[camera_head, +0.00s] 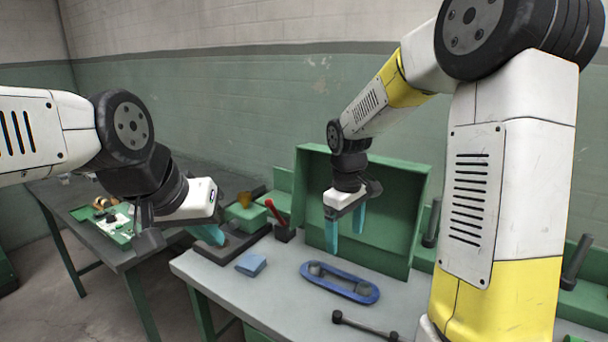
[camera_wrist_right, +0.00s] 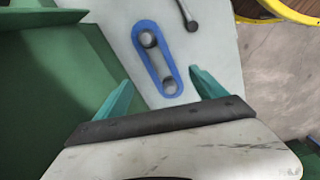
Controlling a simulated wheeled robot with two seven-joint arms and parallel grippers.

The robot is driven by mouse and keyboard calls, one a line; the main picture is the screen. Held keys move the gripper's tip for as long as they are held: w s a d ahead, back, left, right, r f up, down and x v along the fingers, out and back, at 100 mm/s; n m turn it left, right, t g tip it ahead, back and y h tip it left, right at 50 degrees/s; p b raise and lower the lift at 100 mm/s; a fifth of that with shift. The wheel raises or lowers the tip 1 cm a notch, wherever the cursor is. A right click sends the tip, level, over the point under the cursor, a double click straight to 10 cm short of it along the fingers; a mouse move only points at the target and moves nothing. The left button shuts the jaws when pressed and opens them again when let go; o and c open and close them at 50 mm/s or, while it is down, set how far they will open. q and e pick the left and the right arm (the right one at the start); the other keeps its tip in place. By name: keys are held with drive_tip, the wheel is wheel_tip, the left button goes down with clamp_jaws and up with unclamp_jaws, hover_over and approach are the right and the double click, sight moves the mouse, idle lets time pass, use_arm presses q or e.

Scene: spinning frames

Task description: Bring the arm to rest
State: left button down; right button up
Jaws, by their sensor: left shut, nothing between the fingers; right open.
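My right gripper (camera_head: 345,218) hangs above the grey table, in front of the green panel, with its teal fingers pointing down. It is open and empty; in the right wrist view its two fingers (camera_wrist_right: 158,92) stand wide apart with nothing between them. The blue frame also shows in the right wrist view (camera_wrist_right: 156,58).
The grey table (camera_head: 290,315) carries a blue folded cloth (camera_head: 251,265), a red-handled tool (camera_head: 275,212) in a dark holder and a dark double-ended bar (camera_head: 365,325). A green box-like panel (camera_head: 395,242) stands at the back. A darker table (camera_head: 75,205) with a green tray stands left.

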drive_tip(key=s+d+r+m+t+y, duration=0.1)
drive_tip(key=s+r+m+t, duration=0.2)
drive_tip(key=s+r, duration=0.3)
drive_tip(key=s+d+r+m+t+y, duration=0.1)
drive_tip(key=s+r+m, duration=0.4)
drive_tip(key=s, duration=0.6)
drive_tip(key=shift+s+d+r+t+y, duration=0.3)
drive_tip(key=shift+d+r+t, duration=0.2)
drive_tip(key=shift+r+t, duration=0.3)
drive_tip(key=shift+f, duration=0.1)
drive_tip(key=shift+c, duration=0.2)
